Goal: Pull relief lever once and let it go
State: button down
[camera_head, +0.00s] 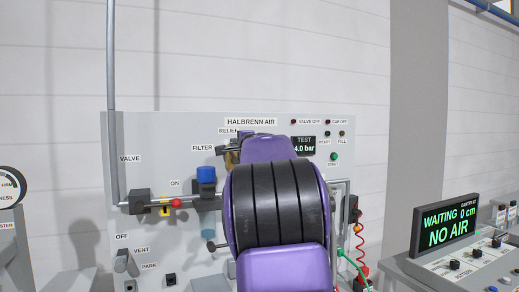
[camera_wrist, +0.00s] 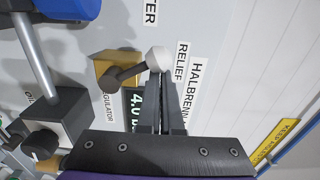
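The relief lever shows in the wrist view as a dark arm with a pale round knob (camera_wrist: 158,59) on a brass block (camera_wrist: 112,68), beside the RELIEF label. My gripper (camera_wrist: 166,80) has its two dark fingers close together, with their tips right at the knob. The knob sits in front of the fingertips, not clearly between them; I cannot tell whether they touch. In the head view the brass relief fitting (camera_head: 233,157) shows only in part at the left of my purple arm, which hides my fingers.
A blue-topped filter (camera_head: 206,177) and a valve with a red-tipped handle (camera_head: 176,203) are left of my arm on the grey panel (camera_head: 130,160). The console screen (camera_head: 447,225) reads NO AIR. Coiled red hose hangs at right.

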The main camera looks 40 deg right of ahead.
jog(key=shift+w+a, duration=0.1)
jog(key=shift+s+d, duration=0.75)
jog(key=shift+d, duration=2.2)
jog(key=b+v, duration=0.4)
jog(key=v, duration=0.4)
